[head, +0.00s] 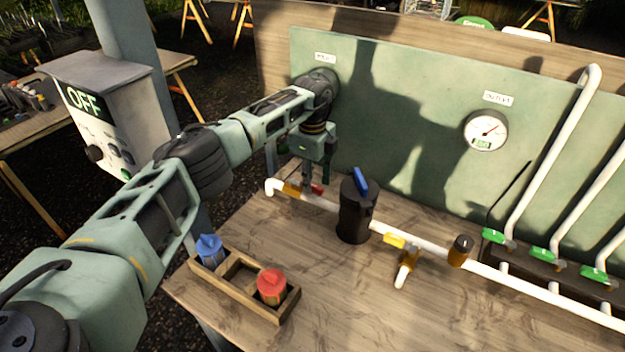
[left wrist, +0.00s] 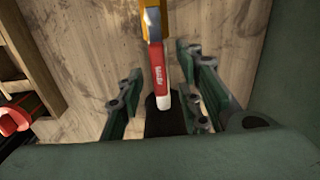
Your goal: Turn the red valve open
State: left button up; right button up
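The red valve handle (head: 316,188) sits at the left end of the white pipe (head: 325,203), by a yellow-orange valve body (head: 292,188). In the left wrist view the red handle (left wrist: 158,62) has a white tip and points down the picture. My left gripper (head: 314,178) is close to the handle in the head view and hides part of it. In the left wrist view its green fingers (left wrist: 160,92) stand apart, one on each side of the handle's end, with gaps showing. My right gripper is not in view.
A black canister with a blue top (head: 356,212) stands right of the valve. A wooden tray (head: 238,283) holds a blue and a red piece. The green panel (head: 415,110) with a gauge (head: 486,130) stands behind.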

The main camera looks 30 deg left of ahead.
aim_at(313, 184)
pick_arm(q)
notch_tip(313, 184, up, 11)
jog(key=shift+r, duration=0.2)
dwell(0.5)
